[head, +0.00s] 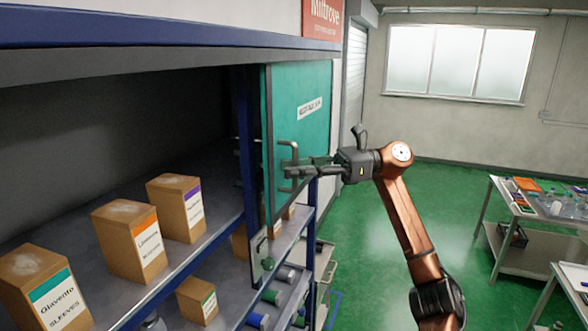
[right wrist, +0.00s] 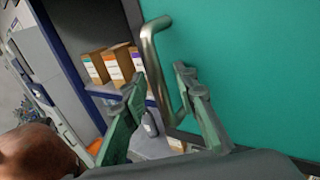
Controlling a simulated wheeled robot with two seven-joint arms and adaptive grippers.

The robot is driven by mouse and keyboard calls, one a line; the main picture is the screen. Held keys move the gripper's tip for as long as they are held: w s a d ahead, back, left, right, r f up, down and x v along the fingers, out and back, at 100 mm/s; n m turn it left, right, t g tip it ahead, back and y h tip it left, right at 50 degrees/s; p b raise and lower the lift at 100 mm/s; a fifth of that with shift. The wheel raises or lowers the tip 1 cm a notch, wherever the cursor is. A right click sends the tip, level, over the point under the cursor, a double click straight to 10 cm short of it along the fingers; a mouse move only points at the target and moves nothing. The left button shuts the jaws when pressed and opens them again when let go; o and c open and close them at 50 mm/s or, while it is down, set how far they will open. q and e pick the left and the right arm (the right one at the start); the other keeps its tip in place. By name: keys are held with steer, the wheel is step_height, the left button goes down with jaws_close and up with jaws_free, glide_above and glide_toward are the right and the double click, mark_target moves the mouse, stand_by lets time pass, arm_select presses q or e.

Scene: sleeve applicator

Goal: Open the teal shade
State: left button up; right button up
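The teal shade (head: 302,112) is a flat upright panel with a dark frame and a white label, at the right part of the shelf rack. It fills the right of the right wrist view (right wrist: 245,60). Its grey bar handle (head: 294,149) is on its left side, and it also shows in the right wrist view (right wrist: 153,52). My right gripper (head: 290,170) is at the lower part of the handle. In the right wrist view its fingers (right wrist: 160,85) are apart, one on each side of the bar. Contact cannot be told. My left gripper is not in view.
The blue-framed rack (head: 243,130) holds several cardboard boxes, one an orange-labelled box (head: 128,240), left of the shade. Bottles and small goods sit on lower shelves. A table with goods (head: 500,205) stands far right. The green floor (head: 345,225) between is clear.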

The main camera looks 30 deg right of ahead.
steer(key=v, duration=1.2)
